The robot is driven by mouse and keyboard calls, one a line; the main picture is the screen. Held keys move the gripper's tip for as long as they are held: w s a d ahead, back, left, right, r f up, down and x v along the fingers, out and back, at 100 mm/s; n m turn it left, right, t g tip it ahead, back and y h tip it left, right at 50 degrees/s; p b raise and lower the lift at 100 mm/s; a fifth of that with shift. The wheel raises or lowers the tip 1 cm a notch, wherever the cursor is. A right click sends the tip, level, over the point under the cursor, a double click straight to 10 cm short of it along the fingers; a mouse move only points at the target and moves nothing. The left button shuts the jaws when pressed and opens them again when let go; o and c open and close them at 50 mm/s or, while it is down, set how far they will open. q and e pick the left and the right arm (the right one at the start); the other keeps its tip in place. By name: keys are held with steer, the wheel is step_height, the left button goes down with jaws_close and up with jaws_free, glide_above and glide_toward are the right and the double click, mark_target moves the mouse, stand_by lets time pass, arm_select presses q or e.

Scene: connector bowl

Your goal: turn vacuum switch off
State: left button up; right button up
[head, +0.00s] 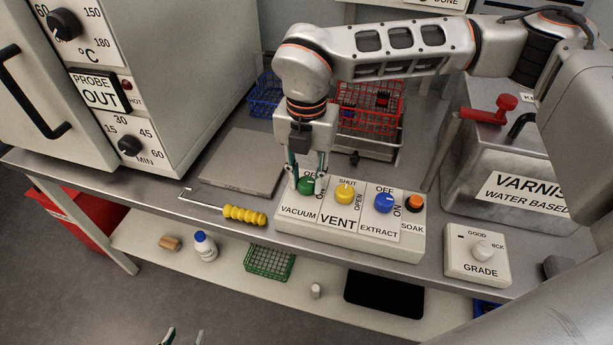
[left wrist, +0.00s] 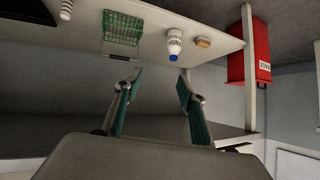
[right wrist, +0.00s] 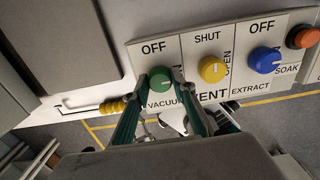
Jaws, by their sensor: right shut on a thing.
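The vacuum switch is a green round knob (head: 306,185) on the panel marked VACUUM (head: 298,211), at the left end of a white switch box. My right gripper (head: 307,178) comes down from above and is shut on this knob. In the right wrist view the green knob (right wrist: 160,80) sits between the two fingertips, with OFF printed above it. The knob's pointer direction is not clear, and the label on its right is partly hidden by a finger. My left gripper (left wrist: 160,85) is open and empty, low in front of the bench; its tips show at the head view's bottom edge.
Close to the right are a yellow VENT knob (head: 345,194), a blue EXTRACT knob (head: 384,202) and an orange SOAK button (head: 414,203). A yellow-handled hook tool (head: 244,215) and a grey plate (head: 240,162) lie left. A varnish tank (head: 500,165) stands right.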

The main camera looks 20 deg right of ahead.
steer(key=shift+n, duration=0.7)
steer(key=shift+n+p, duration=0.5)
steer(key=shift+n, duration=0.7)
steer(key=n, duration=0.2)
steer(key=shift+n+p, duration=0.3)
steer(key=shift+n, duration=1)
steer(key=n+p, duration=0.1)
steer(key=n, duration=0.7)
steer(key=shift+n+p, duration=0.3)
steer(key=shift+n, duration=0.5)
